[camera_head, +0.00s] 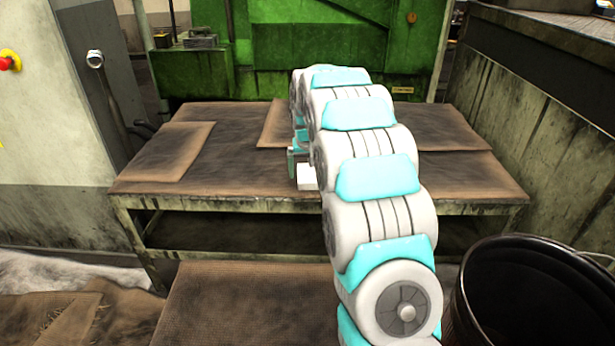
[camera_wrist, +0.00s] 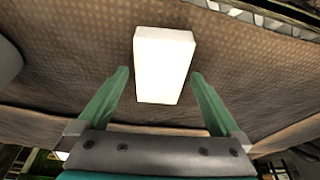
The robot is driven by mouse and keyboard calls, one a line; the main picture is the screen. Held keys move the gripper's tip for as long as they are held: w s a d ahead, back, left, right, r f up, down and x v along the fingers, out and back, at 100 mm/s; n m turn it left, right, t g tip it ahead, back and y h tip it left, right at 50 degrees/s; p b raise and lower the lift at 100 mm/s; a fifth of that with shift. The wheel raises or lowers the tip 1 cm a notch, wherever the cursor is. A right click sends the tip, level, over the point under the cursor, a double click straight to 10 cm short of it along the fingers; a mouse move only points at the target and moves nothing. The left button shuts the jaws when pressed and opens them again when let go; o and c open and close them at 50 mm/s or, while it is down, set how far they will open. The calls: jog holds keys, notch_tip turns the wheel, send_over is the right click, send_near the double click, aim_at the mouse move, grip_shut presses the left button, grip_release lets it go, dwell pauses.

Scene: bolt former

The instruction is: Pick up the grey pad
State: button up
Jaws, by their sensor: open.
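The pad (camera_wrist: 165,62) looks like a pale, almost white rectangular block in the wrist view. It lies on the brown worktable, and its near part shows between my two fingertips. In the head view the pad (camera_head: 306,177) is a small white block near the middle of the table, partly hidden by my arm. My gripper (camera_wrist: 160,75) is open, with a green finger on each side of the pad and visible gaps to both. In the head view my gripper (camera_head: 297,160) is mostly hidden behind my arm. I cannot tell its exact height above the pad.
The worktable (camera_head: 230,165) carries flat brown mats, one at the left (camera_head: 172,150). A green machine (camera_head: 330,45) stands behind it. A grey cabinet (camera_head: 30,110) stands at the left and a black bin (camera_head: 530,300) at the front right.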

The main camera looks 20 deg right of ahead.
aim_at(307, 170)
jog(key=shift+c, duration=0.2)
jog(key=c, duration=1.2)
jog(key=shift+r, duration=0.1)
jog(key=shift+r, duration=1.8)
jog(key=s+a, duration=0.2)
jog(key=s, duration=0.2)
jog(key=s+a+r+b, duration=0.1)
jog(key=s+a, duration=0.2)
jog(key=s, duration=0.2)
jog(key=s+a, duration=0.2)
jog(key=s, duration=0.3)
jog(key=shift+s+a+r, duration=0.15)
